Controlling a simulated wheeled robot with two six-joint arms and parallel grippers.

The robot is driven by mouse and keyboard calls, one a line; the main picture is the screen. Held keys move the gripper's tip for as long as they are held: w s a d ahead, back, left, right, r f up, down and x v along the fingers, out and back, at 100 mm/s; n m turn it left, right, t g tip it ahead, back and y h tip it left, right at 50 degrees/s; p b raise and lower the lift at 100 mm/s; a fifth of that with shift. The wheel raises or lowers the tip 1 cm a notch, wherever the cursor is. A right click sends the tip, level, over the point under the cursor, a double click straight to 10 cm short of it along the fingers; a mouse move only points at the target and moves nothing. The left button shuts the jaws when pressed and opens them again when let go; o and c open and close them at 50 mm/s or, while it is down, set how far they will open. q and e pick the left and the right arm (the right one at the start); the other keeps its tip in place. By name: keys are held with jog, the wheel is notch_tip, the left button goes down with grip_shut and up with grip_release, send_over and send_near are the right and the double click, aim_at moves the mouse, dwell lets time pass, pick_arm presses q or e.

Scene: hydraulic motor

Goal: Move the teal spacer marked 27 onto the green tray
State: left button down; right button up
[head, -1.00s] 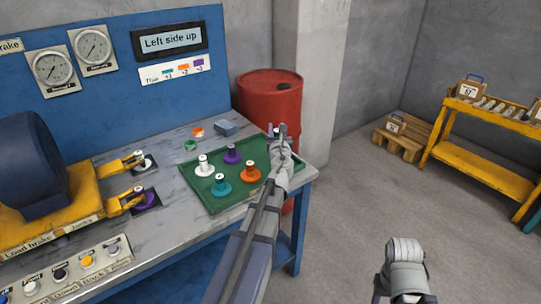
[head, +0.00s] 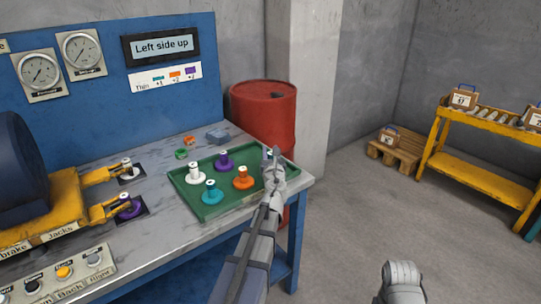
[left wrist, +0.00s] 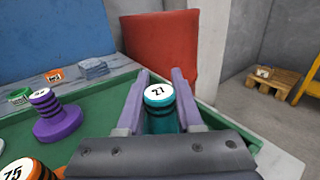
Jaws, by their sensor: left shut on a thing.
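The teal spacer marked 27 (left wrist: 158,95) stands upright between the two fingers of my left gripper (left wrist: 158,100) in the left wrist view. That gripper is shut on it. In the head view my left gripper (head: 272,155) is at the back right part of the green tray (head: 222,209), and the fingers and hand mostly hide the spacer. I cannot tell whether the spacer's base touches the tray floor. The tray also shows in the left wrist view (left wrist: 90,117).
On the tray stand a white spacer (head: 195,175), a purple one (head: 223,161), an orange one (head: 243,179) and another teal one (head: 211,193). Behind the tray are small rings and a grey-blue block (head: 217,136). A red barrel (head: 262,108) stands beyond the bench.

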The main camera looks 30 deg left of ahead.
pick_arm(q)
jog(key=shift+f+b, duration=0.45)
jog(key=shift+b, duration=0.1)
jog(key=shift+s, duration=0.1)
jog(key=shift+d, duration=0.1)
jog(key=c, duration=0.6)
grip_release()
jog(key=shift+s, duration=0.15)
jog(key=shift+o, duration=0.2)
jog(key=shift+f, duration=0.1)
jog(key=shift+d, duration=0.1)
jog(key=shift+r+p, duration=0.5)
jog(key=v, duration=1.1)
jog(key=shift+s+d, duration=0.1)
jog(key=shift+s, duration=0.05)
